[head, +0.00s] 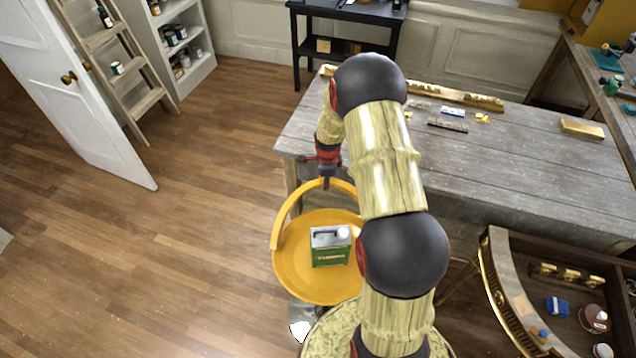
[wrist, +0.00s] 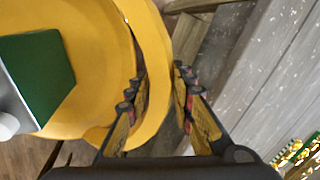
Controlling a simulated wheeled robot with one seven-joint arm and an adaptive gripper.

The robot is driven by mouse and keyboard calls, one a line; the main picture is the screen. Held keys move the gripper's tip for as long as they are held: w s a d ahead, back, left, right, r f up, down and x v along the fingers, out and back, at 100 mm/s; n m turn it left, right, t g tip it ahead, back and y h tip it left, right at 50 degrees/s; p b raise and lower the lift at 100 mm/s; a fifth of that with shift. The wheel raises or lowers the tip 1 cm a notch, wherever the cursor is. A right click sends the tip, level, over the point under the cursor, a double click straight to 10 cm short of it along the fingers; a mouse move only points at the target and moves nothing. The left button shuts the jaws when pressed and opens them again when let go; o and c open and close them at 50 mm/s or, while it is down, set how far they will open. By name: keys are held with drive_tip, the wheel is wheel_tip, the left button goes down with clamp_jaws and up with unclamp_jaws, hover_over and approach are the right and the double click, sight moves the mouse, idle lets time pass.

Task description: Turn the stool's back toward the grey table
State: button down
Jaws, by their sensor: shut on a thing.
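The yellow stool (head: 290,262) stands in front of the grey table (head: 520,165), near its left end. Its curved back (head: 288,212) rises around the far and left side of the seat. My gripper (head: 327,184) reaches down onto the far part of the back. In the wrist view my gripper (wrist: 160,80) has the back's yellow band (wrist: 152,45) between its fingers, shut on it. A green and grey can (head: 330,247) stands upright on the seat; it also shows in the wrist view (wrist: 38,75). My arm hides the stool's right side.
A gilt console with an open drawer (head: 510,290) stands at the lower right. Carved pieces and small items lie on the grey table. A ladder (head: 120,65) and open white door (head: 85,90) are at the upper left. The wooden floor left of the stool is clear.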

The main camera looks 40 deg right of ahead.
drive_tip(key=shift+s+d+m, duration=0.5)
drive_tip(key=shift+s+d, duration=0.05)
drive_tip(key=shift+d, duration=0.3)
drive_tip(key=c, duration=1.5)
unclamp_jaws()
drive_tip(key=shift+c, duration=0.2)
drive_tip(key=shift+r, duration=0.1)
wheel_tip(320, 180, up, 12)
drive_tip(key=s+a, duration=0.1)
drive_tip(key=s, duration=0.1)
drive_tip(key=shift+a+f, duration=0.2)
